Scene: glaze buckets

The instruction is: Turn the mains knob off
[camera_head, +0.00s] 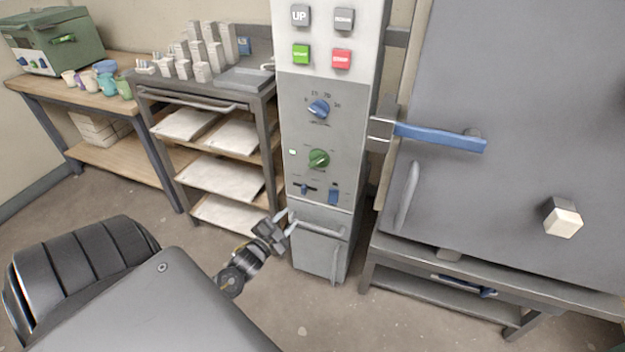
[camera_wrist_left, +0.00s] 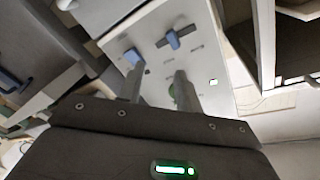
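The grey control panel (camera_head: 296,125) on the tall cabinet carries a green knob (camera_head: 318,159) and, above it, a blue dial knob (camera_head: 318,109) with numbers around it. The labels are too small to tell which is the mains knob. The green knob's grip bar looks tilted. My left gripper (camera_head: 287,221) is open and empty, below the panel and in front of the cabinet's lower part. In the left wrist view its two fingers (camera_wrist_left: 157,86) point at the panel, and one finger mostly hides the green knob (camera_wrist_left: 172,92). My right gripper is not in view.
Below the green knob sit a blue-tipped slider (camera_head: 304,189) and a blue switch (camera_head: 333,194). A horizontal bar handle (camera_head: 318,228) juts out below the panel. A kiln door with a blue lever (camera_head: 440,137) stands at the right. A shelf rack (camera_head: 268,150) stands close at the left.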

